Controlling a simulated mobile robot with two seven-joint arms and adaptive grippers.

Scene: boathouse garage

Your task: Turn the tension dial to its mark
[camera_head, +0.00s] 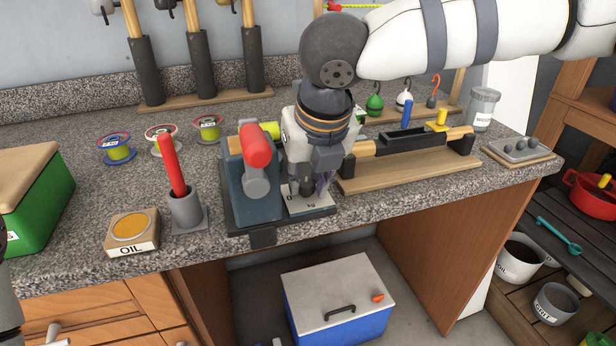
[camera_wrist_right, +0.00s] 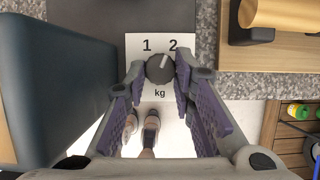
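The tension dial (camera_wrist_right: 160,69) is a dark round knob with a pale pointer line, on a white plate (camera_wrist_right: 133,48) marked 1, 2 and kg. In the right wrist view its pointer leans slightly right of straight up, between the 1 and the 2. My right gripper (camera_wrist_right: 160,68) points down with a fingertip on each side of the knob, seemingly touching it. In the head view my right gripper (camera_head: 311,190) hides most of the knob and part of the plate (camera_head: 309,205). My left gripper is out of view; only a bit of my left arm shows at the left edge.
A blue-grey device with a red-ended lever (camera_head: 256,150) stands close left of my right gripper. A wooden stand (camera_head: 410,172) with a black and yellow tool is close right. A red-handled tool in a grey holder (camera_head: 186,211) and an oil tin (camera_head: 131,229) sit further left.

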